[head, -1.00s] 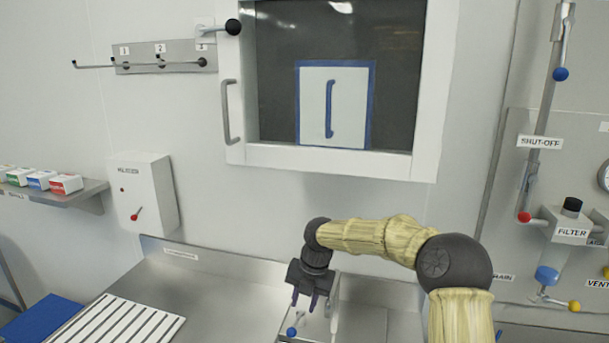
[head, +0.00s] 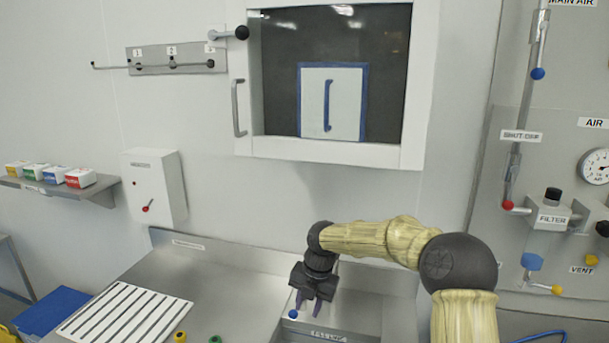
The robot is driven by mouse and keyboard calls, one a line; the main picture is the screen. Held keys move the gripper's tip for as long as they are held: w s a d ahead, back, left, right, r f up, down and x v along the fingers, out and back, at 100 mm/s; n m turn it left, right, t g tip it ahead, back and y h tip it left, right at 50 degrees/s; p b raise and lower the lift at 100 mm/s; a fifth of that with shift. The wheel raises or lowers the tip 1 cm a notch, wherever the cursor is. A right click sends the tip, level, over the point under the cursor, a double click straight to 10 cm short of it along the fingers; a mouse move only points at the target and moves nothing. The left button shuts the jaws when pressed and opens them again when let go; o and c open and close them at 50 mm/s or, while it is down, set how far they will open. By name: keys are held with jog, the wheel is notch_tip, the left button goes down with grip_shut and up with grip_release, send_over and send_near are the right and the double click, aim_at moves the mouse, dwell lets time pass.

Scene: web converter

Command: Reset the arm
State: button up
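My gripper (head: 307,302) hangs at the lower middle of the head view, pointing down over the steel bench (head: 230,290). Its two fingers show close to a small blue ball knob (head: 293,314) on the bench fitting, just left of the fingertips. I cannot tell whether they touch it. The gap between the fingers is partly hidden, and nothing is clearly seen held. My arm (head: 375,238) is bent, coming in from the lower right with a yellowish sleeve.
A framed window (head: 330,155) with a side handle (head: 238,108) is on the wall behind. A slotted white panel (head: 125,312) lies at left. A control box (head: 155,188) and a shelf of small boxes (head: 60,192) are left. Air valves and a gauge (head: 596,166) are right.

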jog(key=s+d+m+t+h, duration=0.1)
jog(key=s+d+m, duration=0.6)
jog(key=s+m, duration=0.6)
jog(key=s+d+m+t+h, duration=0.1)
jog(key=s+d+m, duration=0.6)
jog(key=s+m, duration=0.6)
jog(key=m, duration=0.5)
jog(key=shift+d+f+m, duration=0.15)
jog(key=shift+f+m, duration=0.05)
jog(key=shift+m, duration=0.2)
